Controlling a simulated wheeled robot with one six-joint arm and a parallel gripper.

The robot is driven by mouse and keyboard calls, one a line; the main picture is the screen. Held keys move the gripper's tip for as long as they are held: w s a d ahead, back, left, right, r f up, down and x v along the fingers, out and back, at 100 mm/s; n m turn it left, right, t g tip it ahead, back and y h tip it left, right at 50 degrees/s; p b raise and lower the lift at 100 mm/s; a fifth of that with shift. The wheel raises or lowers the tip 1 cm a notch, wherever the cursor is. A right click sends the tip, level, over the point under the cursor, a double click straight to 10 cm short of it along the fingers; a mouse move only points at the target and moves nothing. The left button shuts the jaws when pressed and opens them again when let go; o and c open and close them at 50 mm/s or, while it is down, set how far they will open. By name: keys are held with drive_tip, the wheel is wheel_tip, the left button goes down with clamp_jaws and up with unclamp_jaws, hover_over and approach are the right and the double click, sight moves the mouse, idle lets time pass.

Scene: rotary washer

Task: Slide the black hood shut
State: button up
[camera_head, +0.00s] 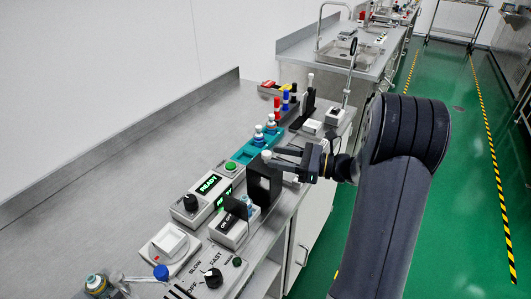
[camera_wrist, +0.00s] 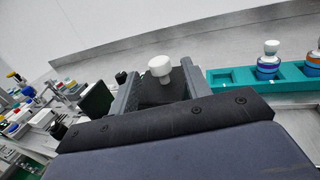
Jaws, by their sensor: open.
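The black hood (camera_head: 264,183) stands at the front edge of the bench, with a white knob (camera_head: 267,156) on top. In the wrist view the white knob (camera_wrist: 160,68) and the hood's dark top (camera_wrist: 163,92) show between the fingers. My gripper (camera_head: 284,158) is open at the hood's top right, its fingers reaching to the knob. In the wrist view my gripper (camera_wrist: 158,76) has one finger on each side of the knob; I cannot tell whether either touches it. The hood's lower part is hidden in the wrist view.
A control box with a green READY display (camera_head: 208,187) stands left of the hood, and an ON/OFF box (camera_head: 234,228) in front. A teal rack (camera_head: 247,149) with capped vials lies behind. A FAST/SLOW panel (camera_head: 212,276) is nearer. The bench's left side is clear.

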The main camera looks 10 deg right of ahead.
sight(266, 152)
drive_tip(key=shift+x, duration=2.15)
drive_tip(key=shift+c, duration=0.4)
clamp_jaws()
